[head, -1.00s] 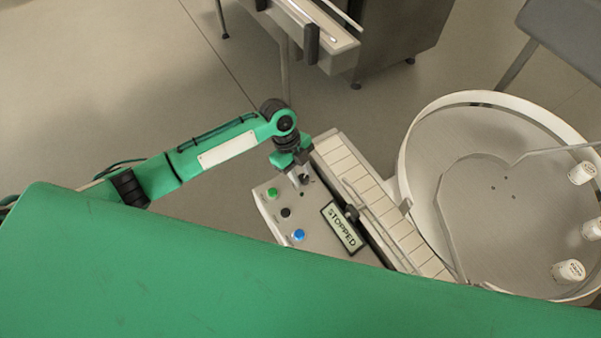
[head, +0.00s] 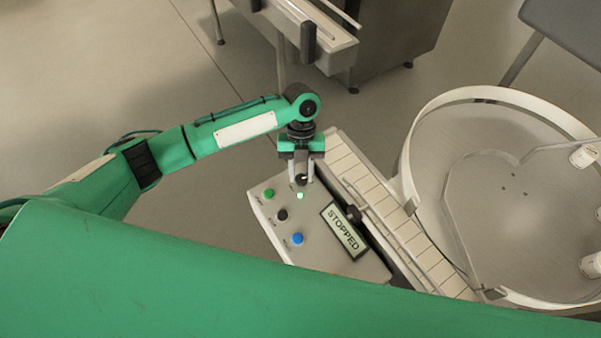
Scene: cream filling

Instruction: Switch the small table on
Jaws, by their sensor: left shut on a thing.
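The control box (head: 318,258) has a green button (head: 269,193), a black button (head: 282,214), a blue button (head: 298,239) and a display (head: 343,231) reading STOPPED. A small green lamp (head: 300,196) glows near its far edge. My left gripper (head: 301,180) points down at that far edge, its fingers shut on a small black knob just behind the lamp. The fingers partly hide the knob. The small round table (head: 500,215) with a white rim stands at the right. My right gripper is not in view.
A slatted conveyor (head: 375,195) runs between the box and the round table, with a black knob (head: 353,213) beside it. White jars (head: 584,156) stand on the table's right side. Metal machinery (head: 395,45) stands at the back. Floor at left is clear.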

